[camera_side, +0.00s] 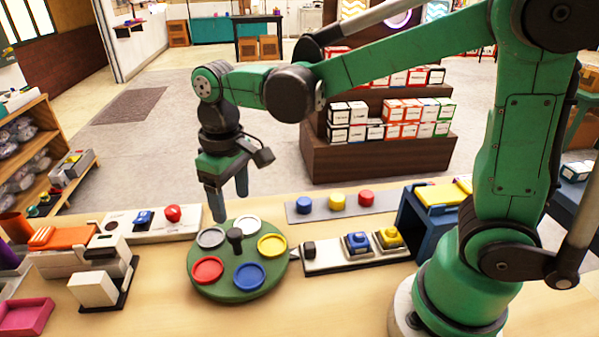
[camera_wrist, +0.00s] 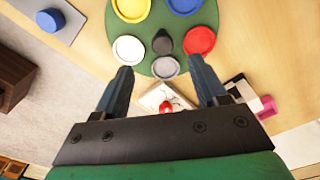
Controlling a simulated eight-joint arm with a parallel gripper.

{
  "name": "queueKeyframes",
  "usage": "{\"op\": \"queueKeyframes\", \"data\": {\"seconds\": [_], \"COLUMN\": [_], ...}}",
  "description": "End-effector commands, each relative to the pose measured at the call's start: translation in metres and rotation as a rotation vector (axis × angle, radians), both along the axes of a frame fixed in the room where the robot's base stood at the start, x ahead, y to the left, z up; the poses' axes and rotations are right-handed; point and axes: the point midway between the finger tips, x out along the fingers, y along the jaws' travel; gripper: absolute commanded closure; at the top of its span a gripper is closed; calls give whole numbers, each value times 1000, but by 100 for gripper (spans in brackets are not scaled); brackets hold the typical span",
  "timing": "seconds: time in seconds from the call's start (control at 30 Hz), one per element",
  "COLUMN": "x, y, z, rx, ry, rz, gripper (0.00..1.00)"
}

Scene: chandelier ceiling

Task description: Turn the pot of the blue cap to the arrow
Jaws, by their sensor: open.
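A round green turntable (camera_side: 236,289) stands on the table with red (camera_side: 207,270), blue (camera_side: 249,276), yellow (camera_side: 272,245), white (camera_side: 247,225) and grey (camera_side: 211,238) shallow pots around a dark central knob (camera_side: 235,240). The blue pot is on its front side in the side view. A blue cap (camera_side: 304,204) sits on a grey strip behind the turntable; it also shows in the wrist view (camera_wrist: 50,20). My gripper (camera_side: 230,205) is open and empty, above the turntable's back edge; in the wrist view its fingers (camera_wrist: 160,64) flank the grey pot (camera_wrist: 165,67).
Yellow (camera_side: 337,201) and red (camera_side: 365,198) caps share the strip. A white panel with blue and yellow buttons (camera_side: 358,243) stands right of the turntable. Another panel with a red button (camera_side: 172,213) is behind left. A white and orange device (camera_side: 70,240) stands left. The front table is clear.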

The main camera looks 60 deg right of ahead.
Motion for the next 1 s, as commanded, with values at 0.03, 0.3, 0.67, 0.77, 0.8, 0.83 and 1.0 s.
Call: {"op": "queueKeyframes", "data": {"seconds": [0.03,0.3,0.67,0.77,0.8,0.83,1.0], "x": [2,3,2,2,2,2,2], "y": [2,4,4,4,4,4,4], "z": [-2,-25,-58,-60,-60,-60,-60], "rx": [-4,-6,-7,-7,-7,-7,-7], "ry": [16,29,27,27,27,27,27], "rz": [6,11,10,10,10,10,10], "gripper": [34,34,34,34,34,34,54]}}
